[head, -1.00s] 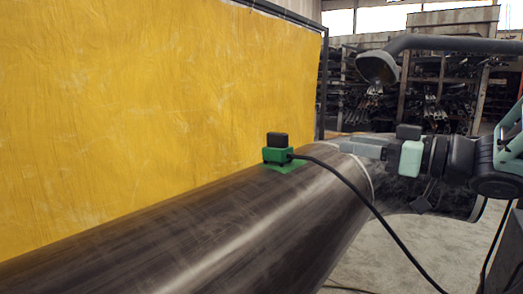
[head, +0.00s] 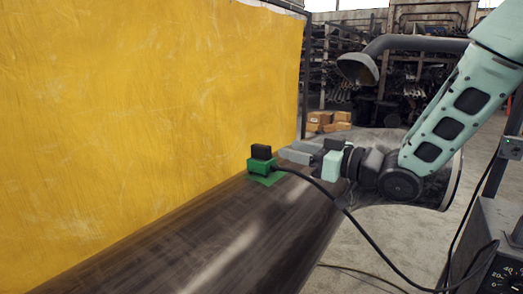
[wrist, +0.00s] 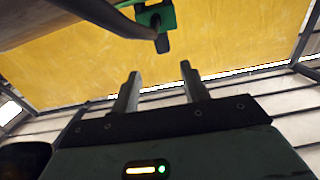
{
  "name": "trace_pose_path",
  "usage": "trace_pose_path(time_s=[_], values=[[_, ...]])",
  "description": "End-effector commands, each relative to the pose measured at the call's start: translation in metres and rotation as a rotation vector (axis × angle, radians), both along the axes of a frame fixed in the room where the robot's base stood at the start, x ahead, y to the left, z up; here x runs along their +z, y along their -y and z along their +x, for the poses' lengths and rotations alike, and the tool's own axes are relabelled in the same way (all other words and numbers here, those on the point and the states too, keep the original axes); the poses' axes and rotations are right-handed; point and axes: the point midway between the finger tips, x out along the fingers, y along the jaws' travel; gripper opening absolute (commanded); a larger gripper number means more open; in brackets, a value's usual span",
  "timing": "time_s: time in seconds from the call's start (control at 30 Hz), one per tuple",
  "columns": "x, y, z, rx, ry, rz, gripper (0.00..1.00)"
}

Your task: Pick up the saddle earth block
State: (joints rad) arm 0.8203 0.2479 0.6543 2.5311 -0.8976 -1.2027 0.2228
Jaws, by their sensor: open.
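The saddle earth block (head: 261,165) is a green block with a black upright grip on top, sitting on a green patch on top of the pipe (head: 200,235). A black cable runs from its right side. My gripper (head: 285,153) is just right of the block in the head view, with its grey fingers pointing left towards it. In the wrist view the open fingers (wrist: 158,74) have nothing between them. The block (wrist: 157,18) shows there beyond the fingertips, near the top edge, apart from them.
A yellow curtain (head: 150,110) hangs behind the pipe. The cable (head: 350,218) droops over the pipe to the lower right. A curved grey hood (head: 358,69) hangs above my arm. A machine with a dial (head: 500,270) stands at lower right. Boxes (head: 328,120) lie behind.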

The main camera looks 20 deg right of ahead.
Motion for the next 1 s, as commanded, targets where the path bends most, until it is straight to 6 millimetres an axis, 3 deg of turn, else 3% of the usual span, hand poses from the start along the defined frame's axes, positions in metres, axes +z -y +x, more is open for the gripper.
trace_pose_path(time_s=[0.03, 0.37, 1.0], values=[[0.006, -0.002, 0.002, 0.001, -0.005, 0.005, 0.45], [0.001, -0.012, 0.008, -0.002, -0.014, -0.004, 0.45], [-0.005, -0.054, 0.058, -0.001, -0.010, -0.008, 0.45]])
